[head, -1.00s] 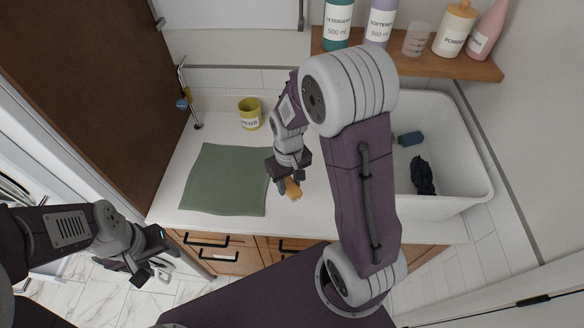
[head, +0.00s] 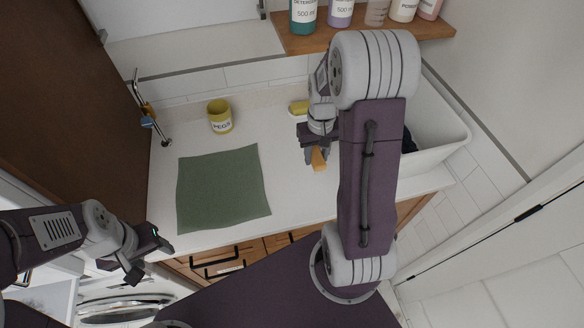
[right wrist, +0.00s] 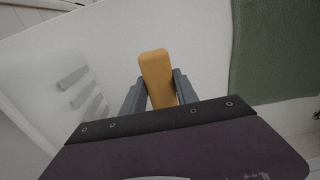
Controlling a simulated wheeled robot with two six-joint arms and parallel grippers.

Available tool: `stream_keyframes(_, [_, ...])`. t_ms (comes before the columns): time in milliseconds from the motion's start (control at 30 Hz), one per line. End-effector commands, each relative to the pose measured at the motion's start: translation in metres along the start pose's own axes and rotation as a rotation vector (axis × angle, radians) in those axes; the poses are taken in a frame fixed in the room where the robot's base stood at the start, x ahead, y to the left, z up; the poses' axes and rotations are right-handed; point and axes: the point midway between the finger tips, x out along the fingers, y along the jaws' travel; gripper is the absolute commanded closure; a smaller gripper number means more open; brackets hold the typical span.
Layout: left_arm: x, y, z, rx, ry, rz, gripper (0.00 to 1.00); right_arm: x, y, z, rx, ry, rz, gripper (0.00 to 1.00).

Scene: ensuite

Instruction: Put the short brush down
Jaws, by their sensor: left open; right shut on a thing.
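The short brush, seen as an orange-tan wooden block (head: 319,161), is held in my right gripper (head: 317,153). In the right wrist view the block (right wrist: 155,65) stands out between the two grey fingers of the right gripper (right wrist: 159,84), with white counter behind it. Its bristles are not visible. In the head view it is over the white counter (head: 290,180), right of the green cloth; I cannot tell whether it touches the counter. My left gripper (head: 152,256) is open and empty, near the counter's front left corner.
The green cloth (head: 222,188) lies flat on the counter. A yellow pegs cup (head: 220,117) stands behind it, and a yellow block (head: 298,107) lies near the back. A white basin (head: 440,130) is at right, partly hidden by my right arm. Bottles stand on the wooden shelf (head: 425,27).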

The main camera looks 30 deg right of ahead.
Motion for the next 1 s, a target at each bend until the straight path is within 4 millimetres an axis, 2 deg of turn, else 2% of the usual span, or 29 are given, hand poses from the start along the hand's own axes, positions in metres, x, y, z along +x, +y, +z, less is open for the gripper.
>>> stream_keyframes(100, [-0.007, 0.000, -0.001, 0.000, 0.000, 0.000, 0.42, 0.019, -0.030, -0.016, -0.007, -0.006, 0.000, 1.00])
stream_keyframes(300, [-0.012, 0.000, -0.001, 0.000, 0.000, 0.000, 0.42, 0.041, -0.060, -0.035, -0.002, -0.001, 0.000, 1.00])
stream_keyframes(467, [-0.012, 0.000, -0.001, 0.000, 0.000, 0.000, 0.42, 0.045, -0.064, -0.038, 0.000, 0.000, 0.000, 1.00])
stream_keyframes(700, [-0.018, 0.000, -0.002, 0.000, 0.000, 0.000, 0.42, 0.081, -0.063, -0.037, 0.000, -0.004, 0.000, 1.00])
stream_keyframes(1000, [-0.016, 0.000, -0.002, 0.000, 0.000, 0.000, 0.42, 0.085, -0.063, -0.037, 0.000, 0.000, 0.000, 1.00])
